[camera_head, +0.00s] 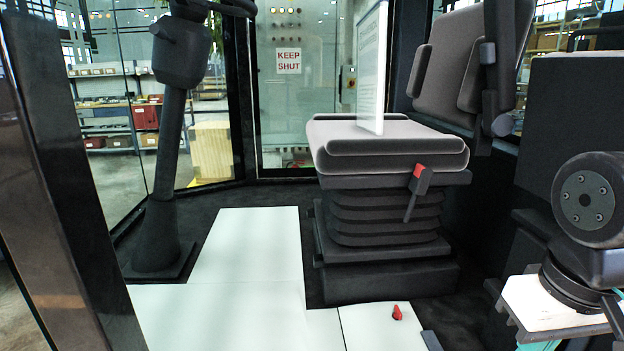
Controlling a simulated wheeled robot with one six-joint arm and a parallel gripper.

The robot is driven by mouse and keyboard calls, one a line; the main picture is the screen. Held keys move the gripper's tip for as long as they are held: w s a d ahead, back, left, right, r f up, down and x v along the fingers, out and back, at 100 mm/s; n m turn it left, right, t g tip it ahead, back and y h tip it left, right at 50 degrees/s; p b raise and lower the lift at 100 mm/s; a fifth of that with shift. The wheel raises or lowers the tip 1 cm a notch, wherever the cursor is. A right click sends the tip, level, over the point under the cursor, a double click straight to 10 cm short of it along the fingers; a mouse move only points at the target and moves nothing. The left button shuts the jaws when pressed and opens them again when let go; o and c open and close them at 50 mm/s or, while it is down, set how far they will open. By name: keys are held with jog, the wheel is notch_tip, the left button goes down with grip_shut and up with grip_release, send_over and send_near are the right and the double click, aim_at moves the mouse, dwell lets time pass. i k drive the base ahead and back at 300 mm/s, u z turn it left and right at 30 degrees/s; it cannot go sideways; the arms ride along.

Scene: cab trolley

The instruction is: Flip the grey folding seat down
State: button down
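A grey seat cushion (390,145) lies flat on a black bellows base (385,218). Its grey backrest (465,62) stands tilted behind it at the right, partly hidden by a dark post or arm. I cannot tell whether this is the folding seat; no other grey seat, folded up, is clearly visible. A red-tipped lever (416,188) is on the cushion's front right side. A thin white sheet or panel (371,70) stands upright over the cushion. My gripper is not in view; a dark joint of my arm shows at the right edge.
A steering column (172,120) stands at the left beside a dark door post (65,190). White floor panels (235,290) lie in front of the seat, with a small red knob (397,312) on one. A cabinet marked KEEP SHUT (289,61) is behind.

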aim_at(575, 103)
jog(key=z, duration=0.8)
jog(key=k, duration=0.5)
jog(key=i, duration=0.5)
jog(key=z, duration=0.05)
